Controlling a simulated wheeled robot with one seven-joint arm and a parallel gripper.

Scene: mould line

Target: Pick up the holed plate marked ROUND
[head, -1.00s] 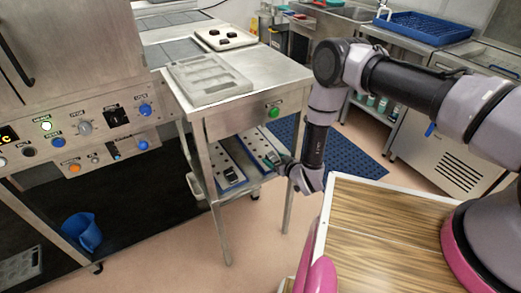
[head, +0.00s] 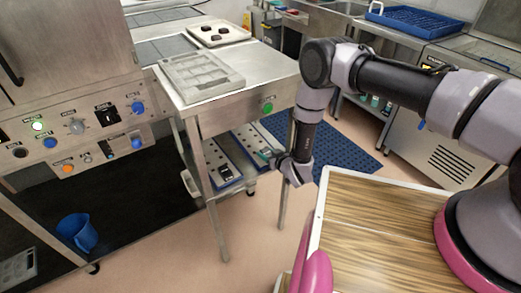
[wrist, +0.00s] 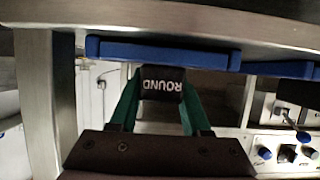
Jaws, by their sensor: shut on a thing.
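The black block marked ROUND (wrist: 163,84) is between the green fingers of my gripper (wrist: 160,100) in the wrist view. Any holes in the plate are out of sight. A long blue edge (wrist: 165,53) lies directly behind the block. In the head view my gripper (head: 268,154) is at the lower shelf of the steel table, beside the right-hand white and blue holder (head: 250,138). The plate itself is too small and covered to make out there.
Another white and blue holder (head: 219,160) with a dark piece stands left on the same shelf. The steel table's top (head: 262,75) and front legs surround the gripper closely. A grey mould tray (head: 203,78) lies on top. A wood-topped surface (head: 370,225) is at front right.

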